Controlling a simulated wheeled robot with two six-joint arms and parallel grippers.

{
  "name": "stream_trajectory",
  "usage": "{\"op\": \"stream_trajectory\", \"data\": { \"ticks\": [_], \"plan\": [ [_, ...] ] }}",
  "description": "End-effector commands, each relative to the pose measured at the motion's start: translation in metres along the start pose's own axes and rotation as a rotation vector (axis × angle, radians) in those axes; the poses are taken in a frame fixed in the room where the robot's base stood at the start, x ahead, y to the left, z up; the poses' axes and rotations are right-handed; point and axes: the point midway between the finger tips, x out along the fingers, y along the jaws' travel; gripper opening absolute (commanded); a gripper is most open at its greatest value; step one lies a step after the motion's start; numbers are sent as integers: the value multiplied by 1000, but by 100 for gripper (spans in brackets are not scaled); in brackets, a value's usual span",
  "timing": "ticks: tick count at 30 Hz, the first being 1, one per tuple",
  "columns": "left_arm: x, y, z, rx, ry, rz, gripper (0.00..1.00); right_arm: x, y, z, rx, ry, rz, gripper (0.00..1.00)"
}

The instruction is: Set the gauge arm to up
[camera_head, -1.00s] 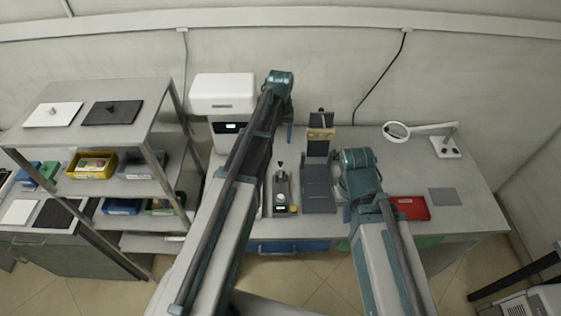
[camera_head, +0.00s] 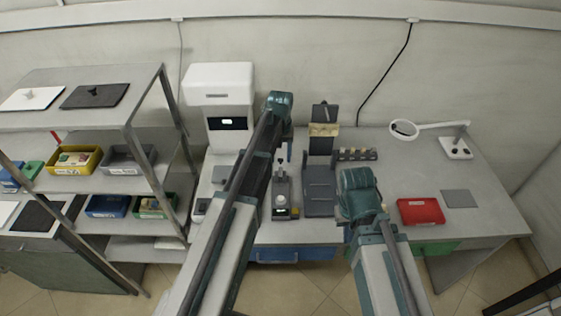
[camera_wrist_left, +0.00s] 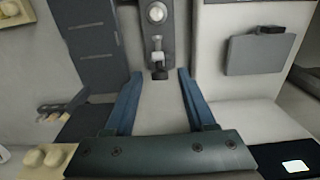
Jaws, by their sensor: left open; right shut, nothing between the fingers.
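The gauge (camera_head: 281,197) is a narrow dark grey device on the bench, with a small upright part at its back and a pale display at its front. In the left wrist view the gauge (camera_wrist_left: 157,36) shows a round pale knob and a short arm (camera_wrist_left: 158,57) with a black tip. The arm's position, up or down, I cannot tell. My left gripper (camera_head: 288,134) hangs above the bench behind the gauge. In its wrist view the open blue fingers (camera_wrist_left: 160,75) stand either side of the black tip, apart from it. My right gripper is hidden behind its own arm.
A dark grey stand (camera_head: 319,190) is close to the right of the gauge. A white machine (camera_head: 219,85) stands behind left. A block with several knobs (camera_head: 356,154), a red tray (camera_head: 420,211) and a magnifier lamp (camera_head: 404,129) are to the right. Shelving (camera_head: 148,100) stands left.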

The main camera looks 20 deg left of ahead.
Motion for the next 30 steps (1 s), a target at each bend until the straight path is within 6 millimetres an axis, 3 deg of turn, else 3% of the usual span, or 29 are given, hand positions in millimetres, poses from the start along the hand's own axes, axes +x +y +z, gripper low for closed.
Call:
{"op": "stream_trajectory", "data": {
  "ticks": [7, 17, 30],
  "plan": [
    [0, 0, 0, 0, 0, 0, 56, 0, 0, 0, 0, 0, 0, 0],
    [0, 0, 0, 0, 0, 0, 0, 0, 0, 0, 0, 0, 0, 0],
    [0, 0, 0, 0, 0, 0, 0, 0, 0, 0, 0, 0, 0, 0]
  ]
}}
